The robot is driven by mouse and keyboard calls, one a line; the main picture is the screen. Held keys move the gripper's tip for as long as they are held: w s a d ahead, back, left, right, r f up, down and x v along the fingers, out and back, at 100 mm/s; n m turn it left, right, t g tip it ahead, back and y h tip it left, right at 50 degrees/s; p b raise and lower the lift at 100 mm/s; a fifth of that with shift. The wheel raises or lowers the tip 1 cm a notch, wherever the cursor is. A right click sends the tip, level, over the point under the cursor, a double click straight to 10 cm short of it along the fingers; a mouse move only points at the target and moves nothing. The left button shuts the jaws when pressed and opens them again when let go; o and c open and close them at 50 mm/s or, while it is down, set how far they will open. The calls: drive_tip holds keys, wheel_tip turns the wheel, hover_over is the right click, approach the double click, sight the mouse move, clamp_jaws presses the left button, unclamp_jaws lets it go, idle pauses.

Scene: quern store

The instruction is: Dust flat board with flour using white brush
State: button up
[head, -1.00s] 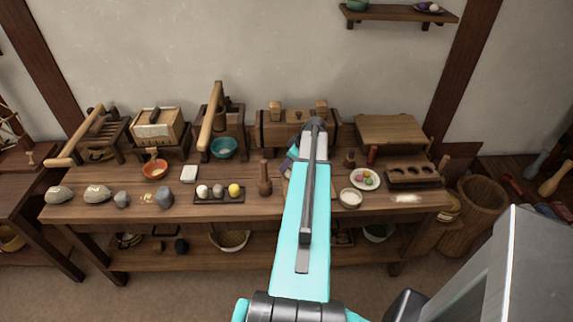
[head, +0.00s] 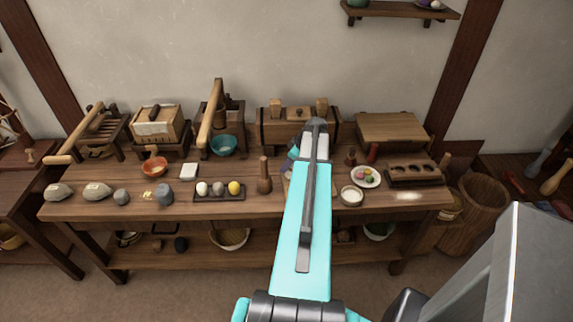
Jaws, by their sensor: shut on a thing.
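My arm (head: 303,230) reaches from the bottom of the head view over the middle of the workbench. Its end covers my gripper, so I see neither the fingers nor what is between them. I cannot make out the white brush. A light wooden edge (head: 287,187) shows just left of the arm and may be the flat board; the arm hides the rest. A small round bowl (head: 351,196) with white contents, perhaps flour, stands just right of the arm.
The workbench (head: 120,208) is crowded. A wooden pestle (head: 264,176) stands left of my arm, and a dark tray (head: 219,197) with round pieces is beyond it. A plate of coloured pieces (head: 365,177) and a block with hollows (head: 414,174) are on the right.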

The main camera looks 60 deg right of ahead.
drive_tip(key=shift+s+a+b, duration=0.35)
drive_tip(key=shift+s+a, duration=0.4)
drive_tip(key=shift+a, duration=0.1)
drive_tip(key=shift+s+a+f+b, duration=0.1)
drive_tip(key=shift+s+a+b, duration=0.5)
drive_tip(key=shift+s+a, duration=0.6)
drive_tip(key=shift+a, duration=0.1)
drive_tip(key=shift+a, duration=0.1)
drive_tip(key=shift+s+a+b, duration=0.45)
drive_tip(key=shift+s+a, duration=0.55)
drive_tip(key=shift+a, duration=0.1)
